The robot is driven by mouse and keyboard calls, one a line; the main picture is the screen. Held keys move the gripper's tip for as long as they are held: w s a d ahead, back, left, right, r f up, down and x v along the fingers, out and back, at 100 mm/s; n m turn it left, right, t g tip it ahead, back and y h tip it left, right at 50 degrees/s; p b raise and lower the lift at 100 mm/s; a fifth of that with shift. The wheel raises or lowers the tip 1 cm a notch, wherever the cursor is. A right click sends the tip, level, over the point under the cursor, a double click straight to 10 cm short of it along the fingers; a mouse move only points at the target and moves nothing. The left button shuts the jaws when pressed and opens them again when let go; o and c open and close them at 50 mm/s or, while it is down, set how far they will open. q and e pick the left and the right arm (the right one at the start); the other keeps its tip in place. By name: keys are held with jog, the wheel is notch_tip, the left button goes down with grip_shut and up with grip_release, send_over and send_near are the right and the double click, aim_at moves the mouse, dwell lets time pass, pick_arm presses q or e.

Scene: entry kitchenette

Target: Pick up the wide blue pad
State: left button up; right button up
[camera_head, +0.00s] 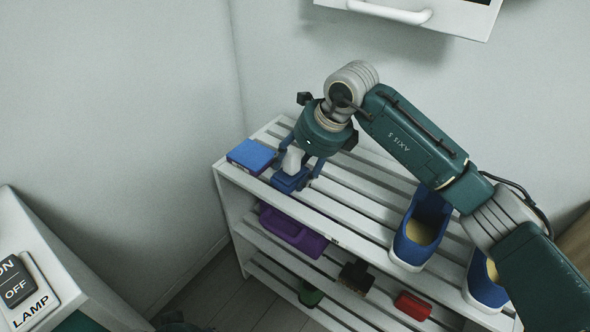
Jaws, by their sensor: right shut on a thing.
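My right gripper (303,180) points down over the left end of the slatted rack's top shelf. It is shut on a small blue pad (287,182) with a pale upright grip (292,159). The fingers stand on both sides of it and partly hide it. I cannot tell if it touches the slats. A separate flat blue block (251,154) lies just left of the gripper, at the shelf's left end, apart from the held thing. I cannot tell for certain which of the two is the wider.
The white rack (333,239) stands against the walls. Blue shoes (423,228) stand on the right of its top shelf, under my arm. Purple (293,230), dark brown (356,277) and red (412,305) things lie lower. A lamp switch (23,290) is at left. A white handle (390,11) juts out above.

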jog(key=shift+r, duration=0.35)
jog(key=shift+c, duration=0.2)
pick_arm(q)
notch_tip(320, 180, down, 10)
jog(key=p, duration=0.2)
jog(key=shift+r+g+p, duration=0.15)
jog(key=shift+g+p, duration=0.15)
jog(key=shift+p, duration=0.05)
pick_arm(e)
notch_tip(320, 180, up, 19)
pick_arm(q)
jog(key=shift+d, duration=0.1)
pick_arm(e)
jog(key=shift+r, duration=0.1)
